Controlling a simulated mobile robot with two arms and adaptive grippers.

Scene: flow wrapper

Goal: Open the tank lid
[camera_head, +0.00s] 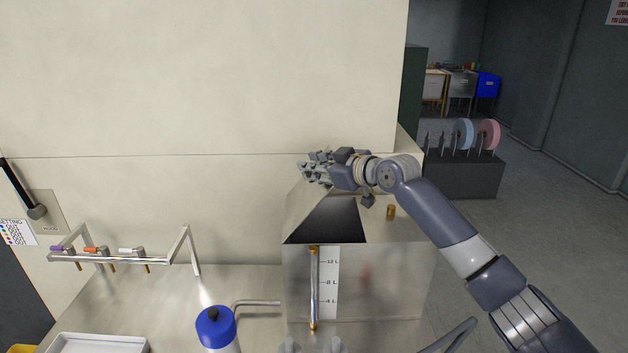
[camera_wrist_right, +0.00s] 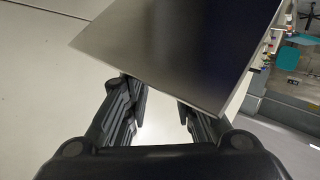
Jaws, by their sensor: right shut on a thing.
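The steel tank (camera_head: 385,285) stands on the metal worktop, with a level scale on its front. Its top has a dark four-sided area (camera_head: 326,222) at the left; I cannot tell whether this is an opening or a reflection. My right gripper (camera_head: 312,168) is above the back left of the tank top, shut on the lid. In the right wrist view the lid (camera_wrist_right: 185,45) is a flat steel plate, tilted in the picture. The right fingers (camera_wrist_right: 160,97) reach to its near edge; their tips are hidden behind it.
A brass fitting (camera_head: 391,211) stands on the tank top beside my right arm. A blue-capped bottle (camera_head: 216,328), a white tray (camera_head: 98,345) and a rail with small valves (camera_head: 118,260) are at the left. The wall (camera_head: 220,80) is close behind the tank.

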